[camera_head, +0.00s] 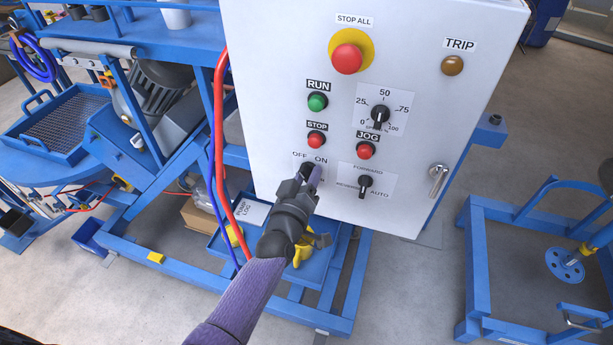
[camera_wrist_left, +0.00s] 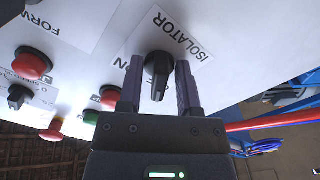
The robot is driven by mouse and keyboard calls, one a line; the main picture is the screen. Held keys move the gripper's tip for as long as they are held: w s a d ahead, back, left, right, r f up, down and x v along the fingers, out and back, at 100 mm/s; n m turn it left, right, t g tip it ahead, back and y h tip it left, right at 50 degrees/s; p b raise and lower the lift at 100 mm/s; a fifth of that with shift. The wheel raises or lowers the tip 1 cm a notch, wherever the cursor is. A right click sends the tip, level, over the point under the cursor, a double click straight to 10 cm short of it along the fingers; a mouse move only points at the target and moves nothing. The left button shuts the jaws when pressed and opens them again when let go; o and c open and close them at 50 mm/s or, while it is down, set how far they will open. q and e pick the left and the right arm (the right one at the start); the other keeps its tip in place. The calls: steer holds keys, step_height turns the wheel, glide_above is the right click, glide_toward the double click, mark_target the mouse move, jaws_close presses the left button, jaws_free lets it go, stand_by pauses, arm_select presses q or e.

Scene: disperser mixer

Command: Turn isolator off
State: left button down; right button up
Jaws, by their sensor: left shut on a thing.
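The isolator knob (camera_wrist_left: 158,70) is a black rotary switch on the white control panel (camera_head: 270,60). In the head view it sits at the panel's lower left, under the OFF and ON marks, mostly hidden by my left gripper (camera_head: 311,174). In the wrist view the ISOLATOR label (camera_wrist_left: 183,35) is beside it. My left gripper's two fingers (camera_wrist_left: 159,82) stand on either side of the knob and are shut on it. The knob's exact pointing direction is hard to tell. My right gripper is not in view.
Close by are the red STOP button (camera_head: 317,140), the JOG button (camera_head: 365,150) and the forward/reverse selector (camera_head: 366,184). The speed dial (camera_head: 379,117) and STOP ALL button (camera_head: 347,58) are higher. Red and blue hoses (camera_head: 219,150) run along the panel's left edge.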

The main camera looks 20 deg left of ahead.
arm_select(q)
steer(key=shift+n, duration=0.6)
steer(key=c, duration=0.6)
jaws_free()
steer(key=shift+c, duration=0.2)
steer(key=s, duration=1)
steer(key=shift+a+p, duration=0.15)
steer(key=shift+p, duration=0.15)
steer(key=shift+f, duration=0.1)
